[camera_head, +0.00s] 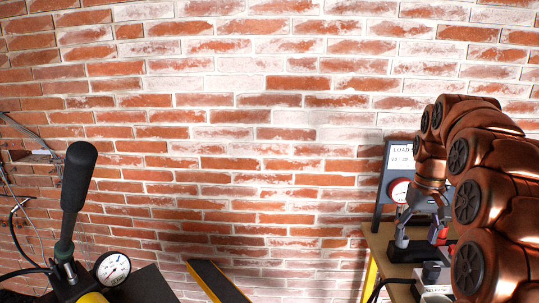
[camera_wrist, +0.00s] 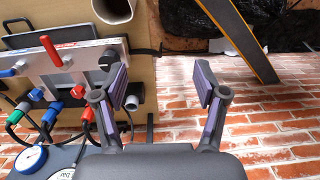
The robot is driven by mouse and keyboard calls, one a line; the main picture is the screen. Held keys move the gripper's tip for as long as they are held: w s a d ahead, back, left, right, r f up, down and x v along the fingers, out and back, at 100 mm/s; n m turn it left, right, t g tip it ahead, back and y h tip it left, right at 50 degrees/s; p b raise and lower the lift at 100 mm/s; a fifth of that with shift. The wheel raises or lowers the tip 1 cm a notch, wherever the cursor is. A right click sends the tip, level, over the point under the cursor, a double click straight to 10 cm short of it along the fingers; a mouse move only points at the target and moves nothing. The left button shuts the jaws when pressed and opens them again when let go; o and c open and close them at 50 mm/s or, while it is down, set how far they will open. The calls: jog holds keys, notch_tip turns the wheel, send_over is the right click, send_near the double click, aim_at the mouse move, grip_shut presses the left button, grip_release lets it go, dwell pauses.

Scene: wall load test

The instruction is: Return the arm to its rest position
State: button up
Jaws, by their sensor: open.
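My copper-coloured arm (camera_head: 485,180) is folded at the right of the head view, in front of the brick wall. My gripper (camera_head: 412,228) hangs at its end, pointing down near a wooden table and partly hard to make out there. In the wrist view my gripper (camera_wrist: 160,84) has its two purple-padded fingers well apart, with nothing between them. A panel with coloured connectors lies to the left of the fingers in that view, apart from them as far as I can tell.
The table (camera_head: 376,243) carries a panel with a gauge (camera_head: 399,191). The connector panel (camera_wrist: 68,72) has red, blue and green plugs. A black-handled lever (camera_head: 76,185) and a pressure gauge (camera_head: 113,267) stand at left. A yellow-edged beam (camera_head: 217,282) leans low centre. The brick wall (camera_head: 250,120) is bare mid-view.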

jog(key=s+a+r+p, duration=0.1)
jog(key=s+a+p, duration=0.1)
jog(key=s+a, duration=0.5)
jog(key=s+a+f+p, duration=0.1)
jog(key=s+a+f, duration=0.2)
jog(key=s, duration=1)
jog(key=s+a+f+n+g+p, duration=0.1)
jog(key=s+a, duration=0.5)
jog(key=s, duration=0.8)
notch_tip(320, 180, down, 2)
jog(key=shift+a+f+p, duration=0.2)
jog(key=shift+f+p, duration=0.05)
jog(key=shift+p, duration=0.55)
jog(key=shift+s, duration=0.1)
dwell(1.2)
